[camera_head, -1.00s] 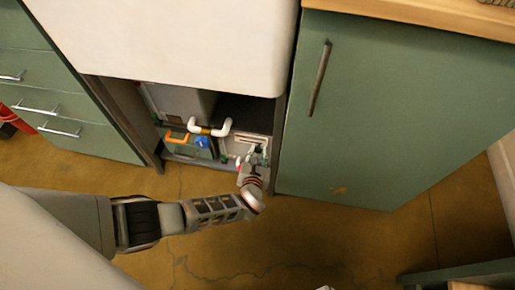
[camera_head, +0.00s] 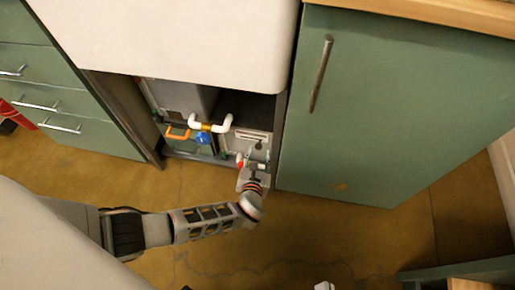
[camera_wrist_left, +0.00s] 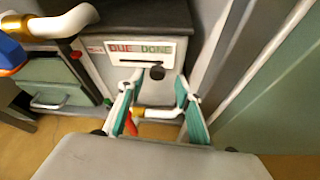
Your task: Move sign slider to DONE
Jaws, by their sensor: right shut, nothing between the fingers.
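In the head view my left gripper (camera_head: 254,163) is just in front of the sign. My right gripper is not seen.
A white pipe (camera_head: 222,124) with a brass joint is left of the sign. An orange handle (camera_head: 177,134) and a blue part (camera_head: 203,138) are further left. A green cabinet door (camera_head: 400,110) bounds the right side; the white sink (camera_head: 170,40) overhangs above.

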